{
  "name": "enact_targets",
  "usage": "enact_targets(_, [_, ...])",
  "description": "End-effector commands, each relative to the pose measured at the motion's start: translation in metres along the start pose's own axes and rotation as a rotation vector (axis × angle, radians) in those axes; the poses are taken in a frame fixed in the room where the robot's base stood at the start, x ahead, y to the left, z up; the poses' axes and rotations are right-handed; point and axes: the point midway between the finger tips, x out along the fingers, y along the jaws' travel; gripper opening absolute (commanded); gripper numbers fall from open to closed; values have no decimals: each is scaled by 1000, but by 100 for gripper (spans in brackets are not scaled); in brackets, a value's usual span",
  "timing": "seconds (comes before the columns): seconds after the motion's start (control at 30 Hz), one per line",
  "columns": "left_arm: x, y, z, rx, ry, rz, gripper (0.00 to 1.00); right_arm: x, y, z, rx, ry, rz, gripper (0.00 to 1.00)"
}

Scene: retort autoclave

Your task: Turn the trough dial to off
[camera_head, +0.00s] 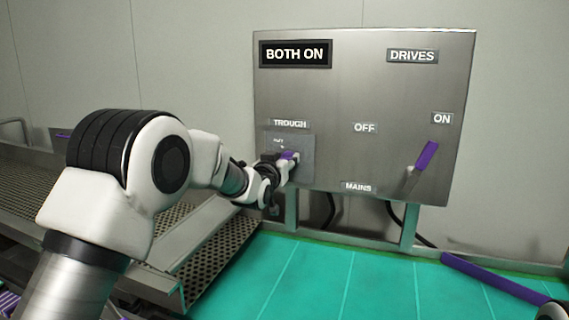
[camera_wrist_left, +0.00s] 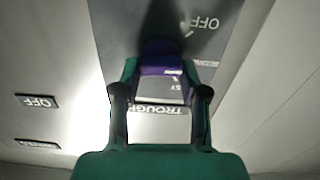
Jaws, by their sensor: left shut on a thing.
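The trough dial (camera_head: 289,155) has a purple handle and sits on a grey plate under the TROUGH label (camera_head: 290,124), at the lower left of the steel panel. My left gripper (camera_head: 280,167) reaches it from the left and covers part of the plate. In the left wrist view, the purple handle (camera_wrist_left: 161,58) sits between the two fingers of my left gripper (camera_wrist_left: 160,80), which is shut on it. An OFF mark (camera_wrist_left: 208,22) on the dial plate shows beyond the handle there. The dial's exact angle is hard to read. My right gripper is not in view.
The panel (camera_head: 350,90) has a display (camera_head: 296,54) reading BOTH ON. A purple-handled mains lever (camera_head: 425,157) stands at its right, tilted toward ON. A perforated metal tray (camera_head: 190,235) lies below left. A purple bar (camera_head: 495,276) crosses above the green floor (camera_head: 340,285).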

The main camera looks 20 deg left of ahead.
Motion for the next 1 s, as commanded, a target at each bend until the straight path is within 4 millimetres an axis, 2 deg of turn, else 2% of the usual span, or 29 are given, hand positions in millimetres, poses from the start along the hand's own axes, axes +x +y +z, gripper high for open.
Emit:
enact_targets(0.03, [0,0,2,-31,4,0,9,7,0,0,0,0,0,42])
enact_targets(0.4, [0,-2,1,-355,6,1,9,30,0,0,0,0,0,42])
enact_targets(0.7, [0,-3,1,-592,5,1,9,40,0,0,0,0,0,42])
enact_targets(1.0, [0,-4,-1,-720,6,3,9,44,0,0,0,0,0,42])
